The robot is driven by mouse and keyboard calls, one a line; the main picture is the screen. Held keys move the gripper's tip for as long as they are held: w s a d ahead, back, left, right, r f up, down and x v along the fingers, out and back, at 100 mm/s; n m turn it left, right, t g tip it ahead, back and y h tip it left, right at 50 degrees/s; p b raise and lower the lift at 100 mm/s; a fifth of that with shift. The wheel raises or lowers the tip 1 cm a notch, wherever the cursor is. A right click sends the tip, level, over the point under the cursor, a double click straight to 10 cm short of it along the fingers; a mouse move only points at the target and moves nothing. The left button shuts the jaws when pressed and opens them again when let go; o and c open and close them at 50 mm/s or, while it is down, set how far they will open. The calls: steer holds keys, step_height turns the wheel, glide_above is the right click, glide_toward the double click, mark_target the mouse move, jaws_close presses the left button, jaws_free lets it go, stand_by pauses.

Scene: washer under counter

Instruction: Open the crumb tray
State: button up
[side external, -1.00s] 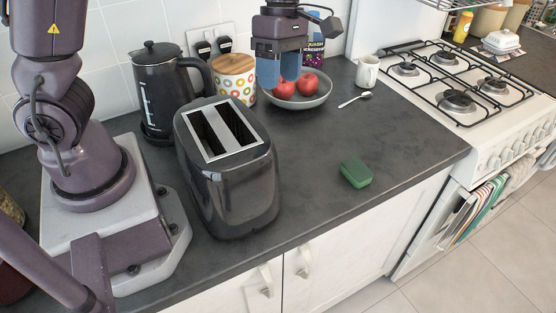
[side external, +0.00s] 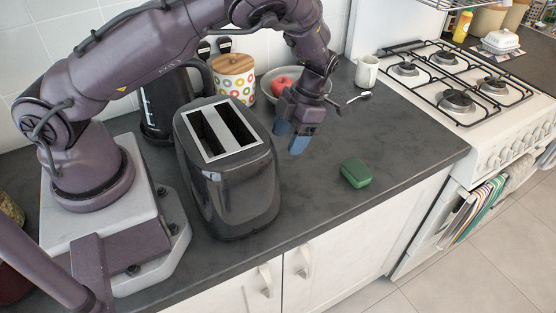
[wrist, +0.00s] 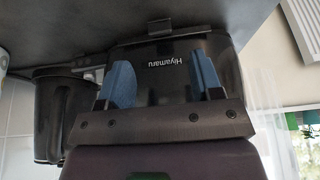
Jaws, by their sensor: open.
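The black toaster (side external: 235,190) stands on the dark counter with its two slots facing up. In the wrist view, which is upside down, its side (wrist: 165,70) carries the word "Hiyamaru". A dark strip with a small protruding tab (wrist: 161,27), seemingly the crumb tray, runs along the toaster's base near the counter. That side is hidden in the side view. My gripper (side external: 289,137) is open and empty, right of the toaster and above the counter. Its blue fingers (wrist: 160,75) are spread in front of the lettered side, apart from the tab.
A bowl (side external: 318,92) with a red apple stands behind my gripper. A green sponge (side external: 356,172) lies to its front right. A spoon (side external: 359,97) and a white mug (side external: 367,70) are farther back. The kettle (side external: 160,105) stands behind the toaster. The counter right of the toaster is mostly clear.

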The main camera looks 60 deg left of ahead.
steer(key=x, duration=0.7)
jaws_close()
steer(key=w, duration=0.8)
steer(key=shift+w, duration=0.35)
jaws_free()
steer(key=shift+r, duration=0.15)
